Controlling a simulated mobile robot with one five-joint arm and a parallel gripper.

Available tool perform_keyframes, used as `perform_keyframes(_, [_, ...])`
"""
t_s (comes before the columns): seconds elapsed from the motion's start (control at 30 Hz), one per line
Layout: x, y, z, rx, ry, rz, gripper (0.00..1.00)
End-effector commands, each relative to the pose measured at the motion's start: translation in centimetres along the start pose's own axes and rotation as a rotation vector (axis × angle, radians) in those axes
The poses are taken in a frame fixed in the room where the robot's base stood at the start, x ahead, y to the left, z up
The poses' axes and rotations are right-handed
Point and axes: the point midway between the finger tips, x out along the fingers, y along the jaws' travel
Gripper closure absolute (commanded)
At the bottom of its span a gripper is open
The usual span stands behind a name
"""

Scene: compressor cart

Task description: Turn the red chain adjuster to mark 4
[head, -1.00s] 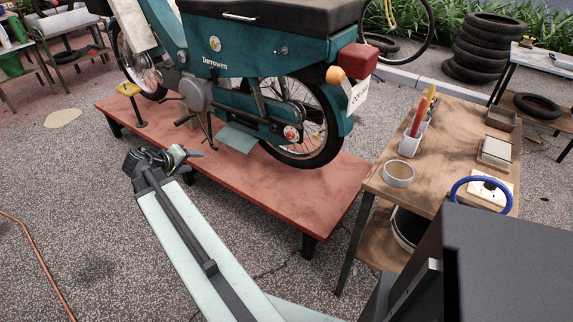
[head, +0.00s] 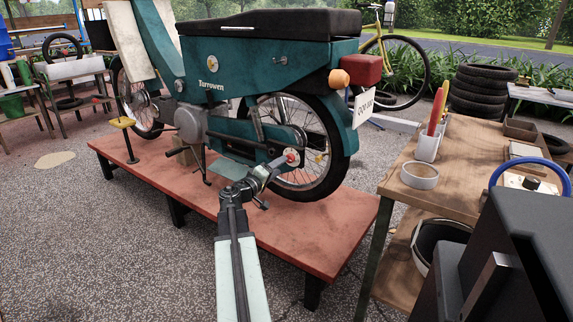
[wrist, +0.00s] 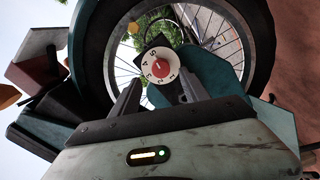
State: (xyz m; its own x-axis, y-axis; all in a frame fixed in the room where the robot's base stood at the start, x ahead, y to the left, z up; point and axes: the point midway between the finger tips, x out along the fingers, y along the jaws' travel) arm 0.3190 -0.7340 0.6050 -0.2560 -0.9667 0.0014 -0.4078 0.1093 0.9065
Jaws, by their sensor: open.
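The red chain adjuster (wrist: 159,69) is a red knob at the middle of a white dial (wrist: 172,57) with dark marks, near the moped's rear wheel hub. The dial looks turned in the wrist view, and I cannot tell which mark the knob points to. In the head view the adjuster (head: 291,157) shows just past my gripper (head: 279,164). In the wrist view my gripper (wrist: 156,88) is open, its two fingers reaching toward the dial with the knob between and beyond them. I cannot tell whether a finger touches it.
The teal moped (head: 270,60) stands on a low red platform (head: 300,238). Its rear wheel (wrist: 215,25) is close around the dial. A wooden bench (head: 455,180) with a tape roll (head: 419,175) and tool holder stands at the right. The paved floor at the left is open.

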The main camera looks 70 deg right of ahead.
Motion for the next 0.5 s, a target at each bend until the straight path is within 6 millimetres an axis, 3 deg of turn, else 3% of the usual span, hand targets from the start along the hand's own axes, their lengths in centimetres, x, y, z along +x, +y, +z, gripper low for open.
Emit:
perform_keyframes(0.23, [4.8, -0.1, -0.1, 0.0, -0.002, 0.001, 0.47])
perform_keyframes(0.5, [5.7, -0.1, -0.1, 0.001, 0.002, -0.001, 0.47])
